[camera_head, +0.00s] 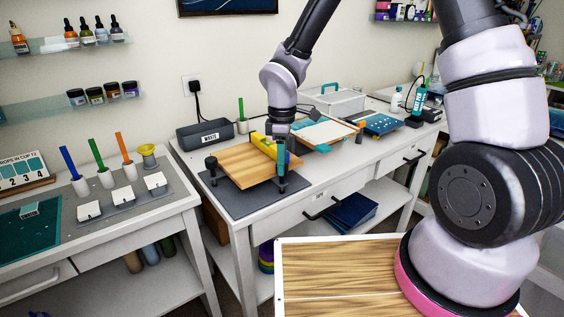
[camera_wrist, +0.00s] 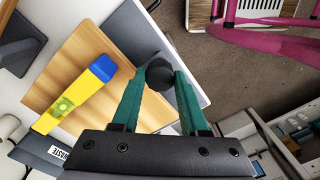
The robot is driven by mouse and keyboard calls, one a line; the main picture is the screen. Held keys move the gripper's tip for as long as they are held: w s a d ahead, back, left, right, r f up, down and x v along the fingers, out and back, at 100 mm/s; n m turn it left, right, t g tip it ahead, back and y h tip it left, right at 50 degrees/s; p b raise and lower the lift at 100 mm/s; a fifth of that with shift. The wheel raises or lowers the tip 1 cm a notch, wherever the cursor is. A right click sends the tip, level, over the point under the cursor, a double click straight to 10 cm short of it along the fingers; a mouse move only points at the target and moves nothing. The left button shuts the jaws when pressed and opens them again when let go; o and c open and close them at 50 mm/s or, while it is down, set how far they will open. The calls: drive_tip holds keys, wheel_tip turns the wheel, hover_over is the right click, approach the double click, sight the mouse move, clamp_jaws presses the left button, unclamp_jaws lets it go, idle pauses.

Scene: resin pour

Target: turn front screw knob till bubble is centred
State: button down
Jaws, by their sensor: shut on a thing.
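The front screw knob (camera_wrist: 160,73) is black and round, at the edge of the wooden board (camera_wrist: 88,42) in the wrist view. My gripper (camera_wrist: 161,84) has its two green fingers on either side of the knob, shut on it. In the head view my gripper (camera_head: 281,178) points down at the board's front right corner and largely hides the knob. A yellow level (camera_wrist: 82,90) with blue ends lies on the board. Its greenish vial (camera_wrist: 63,107) shows in the wrist view, but the bubble's place is too small to tell.
The board (camera_head: 240,164) stands over a dark grey mat (camera_head: 235,200) on the white table. Another black knob (camera_head: 211,162) is at its left corner. Behind are a grey WASTE box (camera_head: 205,136), a clear bin (camera_head: 332,99) and a blue tray (camera_head: 378,124).

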drive_tip(key=shift+c, duration=2.1)
unclamp_jaws()
drive_tip(key=shift+w+a+r, duration=0.1)
drive_tip(key=shift+w+r, duration=0.05)
wheel_tip(320, 180, up, 11)
